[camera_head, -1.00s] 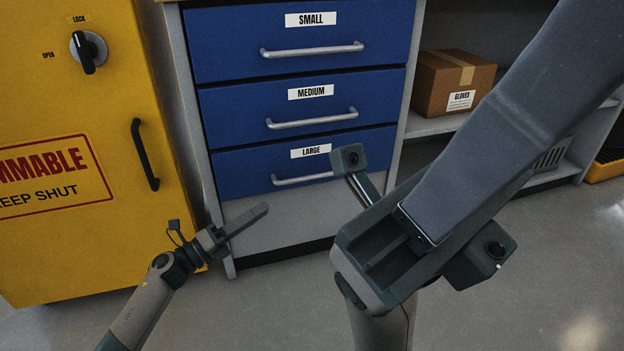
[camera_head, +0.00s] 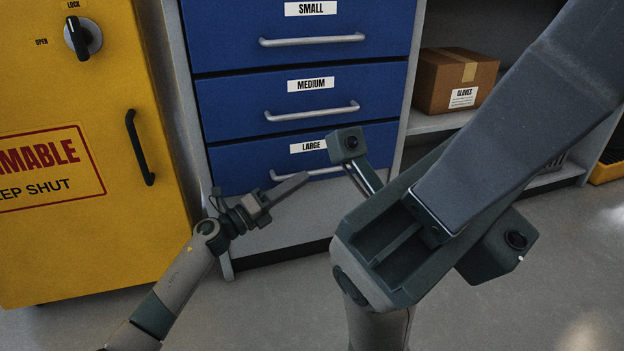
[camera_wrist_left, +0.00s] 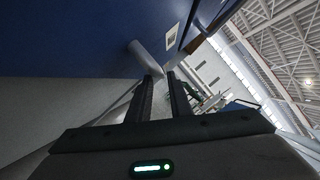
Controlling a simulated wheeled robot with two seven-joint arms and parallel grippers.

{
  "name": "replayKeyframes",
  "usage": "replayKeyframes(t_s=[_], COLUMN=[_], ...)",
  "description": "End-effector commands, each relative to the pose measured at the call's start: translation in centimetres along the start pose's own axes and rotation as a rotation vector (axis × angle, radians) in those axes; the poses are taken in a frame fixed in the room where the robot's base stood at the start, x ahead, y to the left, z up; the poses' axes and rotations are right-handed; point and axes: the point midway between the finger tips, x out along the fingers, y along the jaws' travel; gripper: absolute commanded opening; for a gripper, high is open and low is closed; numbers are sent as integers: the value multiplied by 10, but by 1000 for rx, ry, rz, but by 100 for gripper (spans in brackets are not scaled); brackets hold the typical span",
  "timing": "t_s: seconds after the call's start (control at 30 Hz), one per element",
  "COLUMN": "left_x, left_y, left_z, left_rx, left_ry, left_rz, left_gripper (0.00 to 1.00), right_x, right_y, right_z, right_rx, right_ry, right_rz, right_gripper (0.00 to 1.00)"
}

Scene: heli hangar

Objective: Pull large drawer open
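The large drawer (camera_head: 232,172) is the lowest of the blue drawers, labelled LARGE, and looks shut. Its silver bar handle (camera_head: 325,172) is partly hidden by my own dark arm part.
The medium drawer (camera_head: 225,107) and small drawer (camera_head: 220,38) above look shut. A yellow cabinet (camera_head: 60,240) with a black handle stands close on the left. A cardboard box (camera_head: 440,75) sits on a shelf to the right. Grey floor (camera_head: 270,310) lies clear in front.

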Motion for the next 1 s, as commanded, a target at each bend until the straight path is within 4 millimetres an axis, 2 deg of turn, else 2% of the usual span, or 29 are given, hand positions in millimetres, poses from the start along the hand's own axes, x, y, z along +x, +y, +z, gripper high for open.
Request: replayKeyframes(t_s=[0.1,0.3,0.5,0.77,0.87,1.0], left_x=[20,43,52,52,52,52], left_y=[2,2,0,0,0,0], left_z=[-1,0,0,0,0,0], left_rx=[1,0,1,0,0,0], left_ry=[0,0,0,0,0,0], left_rz=[-2,-1,0,0,0,1], left_gripper=[19,19,19,19,0,0], right_x=[-5,-7,-6,-6,-6,-7], right_y=[-2,-5,-6,-6,-6,-6], right_z=[-4,-6,-5,-5,-6,-6], right_rx=[6,13,15,15,14,14], right_ry=[5,8,6,6,7,8], right_rz=[-1,-9,-15,-15,-14,-14], right_gripper=[31,31,31,31,31,31])
